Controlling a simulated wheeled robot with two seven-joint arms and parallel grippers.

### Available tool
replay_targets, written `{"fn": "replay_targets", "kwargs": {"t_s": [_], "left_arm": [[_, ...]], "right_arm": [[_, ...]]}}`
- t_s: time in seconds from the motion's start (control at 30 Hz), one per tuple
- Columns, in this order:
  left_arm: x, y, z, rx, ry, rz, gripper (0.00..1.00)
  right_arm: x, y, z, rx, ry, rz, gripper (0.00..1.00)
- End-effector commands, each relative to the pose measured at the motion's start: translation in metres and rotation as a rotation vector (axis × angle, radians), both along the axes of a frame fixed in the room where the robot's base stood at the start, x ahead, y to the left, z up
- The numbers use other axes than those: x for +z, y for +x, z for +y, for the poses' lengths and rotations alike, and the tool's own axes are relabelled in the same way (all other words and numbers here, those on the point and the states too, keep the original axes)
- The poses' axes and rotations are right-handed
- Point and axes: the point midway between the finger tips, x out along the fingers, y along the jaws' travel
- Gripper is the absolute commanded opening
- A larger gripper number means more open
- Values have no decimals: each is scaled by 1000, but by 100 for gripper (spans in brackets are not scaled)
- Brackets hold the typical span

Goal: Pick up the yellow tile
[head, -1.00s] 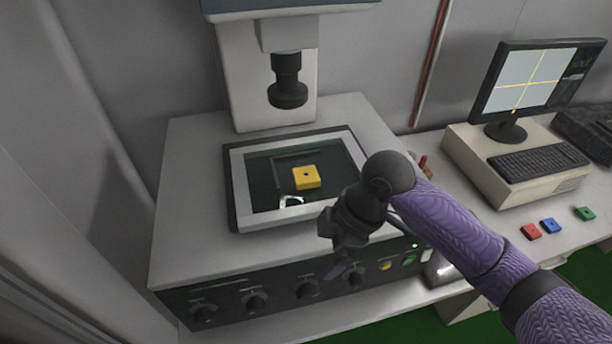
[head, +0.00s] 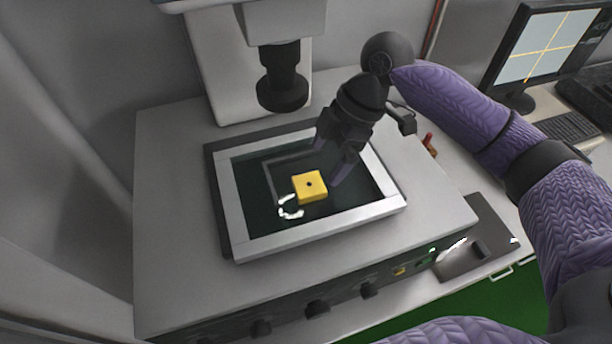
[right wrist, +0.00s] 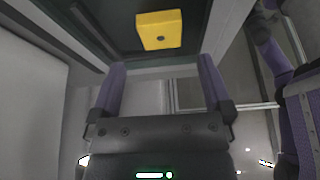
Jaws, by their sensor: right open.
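The yellow tile (head: 309,187), square with a dark dot in its middle, lies on the dark glass of the framed stage (head: 236,222). My right gripper (head: 331,165) is open and empty, just behind and to the right of the tile, with its fingers pointing down over the glass. In the right wrist view the tile (right wrist: 159,31) shows beyond the two purple fingertips (right wrist: 157,72), apart from them. My left gripper is not in view.
A dark lens (head: 282,88) hangs from the machine column behind the stage. A monitor (head: 541,55) and keyboard (head: 571,126) stand at the right. The grey machine top (head: 172,185) left of the stage is clear.

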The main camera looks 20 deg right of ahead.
Motion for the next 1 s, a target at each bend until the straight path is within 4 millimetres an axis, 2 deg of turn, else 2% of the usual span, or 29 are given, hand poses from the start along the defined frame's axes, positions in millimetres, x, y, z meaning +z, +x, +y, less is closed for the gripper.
{"fn": "replay_targets", "kwargs": {"t_s": [0.3, 0.57, 0.9, 0.97, 1.0], "left_arm": [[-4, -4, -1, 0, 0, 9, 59], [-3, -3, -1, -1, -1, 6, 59], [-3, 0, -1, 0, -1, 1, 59], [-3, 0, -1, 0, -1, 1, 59], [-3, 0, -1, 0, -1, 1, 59]], "right_arm": [[-51, 0, 24, 0, 0, 1, 100], [-56, 0, 25, 1, -2, -1, 100], [-55, 0, 25, 0, -2, -1, 28], [-55, 0, 25, 0, -2, -1, 15], [-55, 0, 25, 1, -2, -1, 14]]}}
